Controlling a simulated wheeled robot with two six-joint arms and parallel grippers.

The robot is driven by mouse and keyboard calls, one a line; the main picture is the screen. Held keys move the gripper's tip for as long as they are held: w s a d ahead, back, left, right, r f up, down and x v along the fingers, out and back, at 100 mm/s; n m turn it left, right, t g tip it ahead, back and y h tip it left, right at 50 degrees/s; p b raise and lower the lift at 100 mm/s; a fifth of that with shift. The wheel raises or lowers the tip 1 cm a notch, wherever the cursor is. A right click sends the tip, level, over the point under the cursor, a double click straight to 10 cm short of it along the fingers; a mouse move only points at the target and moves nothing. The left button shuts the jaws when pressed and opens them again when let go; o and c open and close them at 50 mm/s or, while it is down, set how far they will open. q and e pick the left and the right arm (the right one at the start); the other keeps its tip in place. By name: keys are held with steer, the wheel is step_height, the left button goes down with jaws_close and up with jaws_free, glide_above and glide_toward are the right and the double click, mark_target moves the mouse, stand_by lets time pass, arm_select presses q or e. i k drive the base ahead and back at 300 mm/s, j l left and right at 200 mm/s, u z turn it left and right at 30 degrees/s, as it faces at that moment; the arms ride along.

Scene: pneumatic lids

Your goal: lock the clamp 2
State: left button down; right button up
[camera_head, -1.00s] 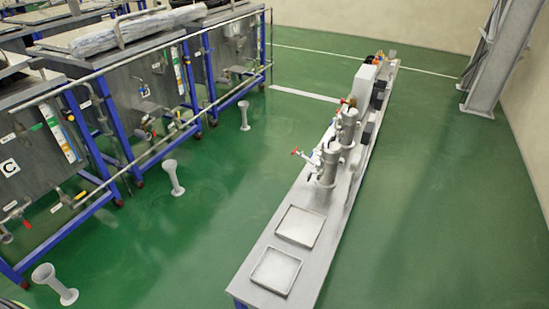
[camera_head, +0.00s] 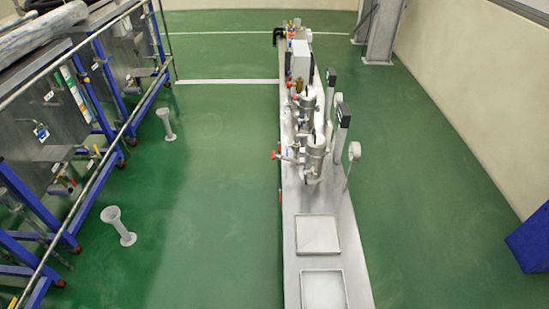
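No clamp can be made out clearly, and none marked 2 is legible. Steel tanks (camera_head: 45,125) on blue frames stand along the left, seen partly and cut off by the picture's edge. Small valves and handles (camera_head: 63,180) sit on their fronts, too small to tell apart. A long narrow steel bench (camera_head: 305,203) in the middle carries two upright metal vessels with fittings, the nearer vessel (camera_head: 314,158) and the farther vessel (camera_head: 306,110). Neither of my grippers is in view.
Pale flared floor stands, one near (camera_head: 118,226) and one farther (camera_head: 166,123), rise from the green floor. Two square trays, (camera_head: 317,235) and (camera_head: 323,290), lie on the bench's near end.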

mark_target(281, 157)
steer(key=j, duration=0.6)
steer(key=i+j, duration=0.55)
steer(key=j, duration=0.3)
steer(key=i+j+z, duration=0.1)
steer(key=i+j, duration=0.45)
steer(key=j, duration=0.25)
steer(key=i+j, duration=0.1)
steer(key=i, duration=0.15)
steer(key=z, duration=0.05)
